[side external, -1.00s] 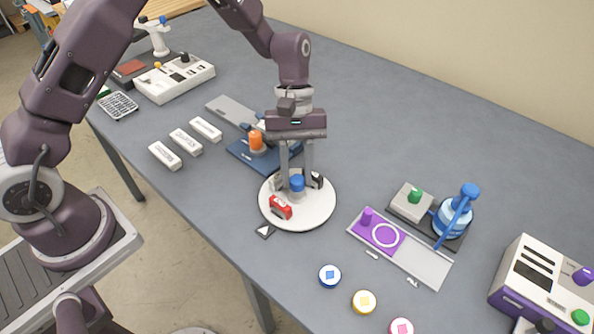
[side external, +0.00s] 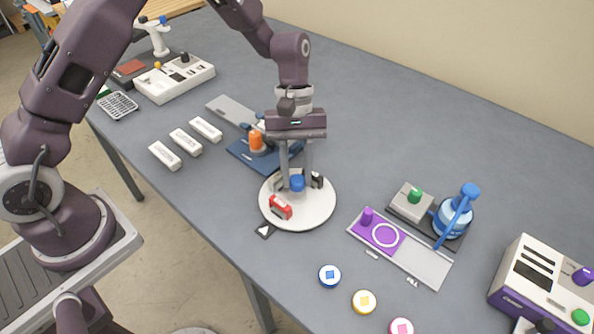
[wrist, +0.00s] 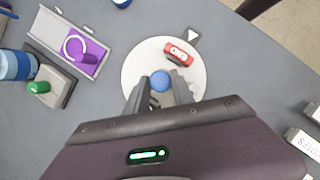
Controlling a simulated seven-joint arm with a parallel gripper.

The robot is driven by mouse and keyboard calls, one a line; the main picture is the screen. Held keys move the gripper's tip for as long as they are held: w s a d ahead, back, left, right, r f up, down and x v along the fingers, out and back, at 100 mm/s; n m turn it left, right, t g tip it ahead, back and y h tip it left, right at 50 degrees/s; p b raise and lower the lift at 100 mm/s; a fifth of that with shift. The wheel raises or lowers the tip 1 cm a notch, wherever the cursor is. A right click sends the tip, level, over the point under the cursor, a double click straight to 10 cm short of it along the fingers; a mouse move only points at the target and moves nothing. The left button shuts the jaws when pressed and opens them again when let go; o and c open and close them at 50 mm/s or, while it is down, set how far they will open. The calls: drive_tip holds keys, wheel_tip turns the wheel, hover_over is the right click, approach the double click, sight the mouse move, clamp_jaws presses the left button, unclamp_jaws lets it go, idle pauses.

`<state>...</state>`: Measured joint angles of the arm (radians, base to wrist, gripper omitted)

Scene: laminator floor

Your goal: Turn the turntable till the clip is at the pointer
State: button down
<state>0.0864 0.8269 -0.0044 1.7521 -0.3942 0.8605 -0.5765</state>
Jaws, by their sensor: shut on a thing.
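The turntable (side external: 312,213) is a round white disc with a blue knob (side external: 297,183) at its middle. It also shows in the wrist view (wrist: 138,66). A red clip (side external: 280,208) sits near the disc's rim. In the wrist view, the clip (wrist: 179,53) lies roughly in line between the knob (wrist: 159,81) and the pointer. The pointer (side external: 265,231), a dark piece with a white triangle, lies on the table just outside the disc; it also shows in the wrist view (wrist: 193,36). My gripper (side external: 299,182) points down and is shut on the blue knob.
A purple-and-grey slide plate (side external: 428,264) lies right of the turntable, with a blue-levered device (side external: 454,217) behind it. A blue base with an orange knob (side external: 257,142) stands close behind my gripper. Several coloured round pieces, including a blue one (side external: 329,275), lie in front.

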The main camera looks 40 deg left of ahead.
drive_tip(key=shift+n, duration=0.6)
drive_tip(key=shift+a+n+t+h, duration=0.1)
drive_tip(key=shift+n+t+h, duration=0.45)
drive_tip(key=shift+n, duration=1.05)
drive_tip(key=shift+s+n+t, duration=0.15)
drive_tip(key=shift+n+t, duration=0.8)
drive_tip(key=shift+n, duration=1.15)
drive_tip(key=shift+s+n+t, duration=0.1)
drive_tip(key=shift+n+t, duration=0.9)
drive_tip(key=shift+n, duration=1.5)
drive_tip(key=shift+n+t+y, duration=0.35)
drive_tip(key=shift+n+t, duration=0.25)
drive_tip(key=shift+n, duration=1)
drive_tip(key=shift+s+n, duration=0.1)
drive_tip(key=shift+n, duration=0.5)
drive_tip(key=c, duration=1.1)
unclamp_jaws()
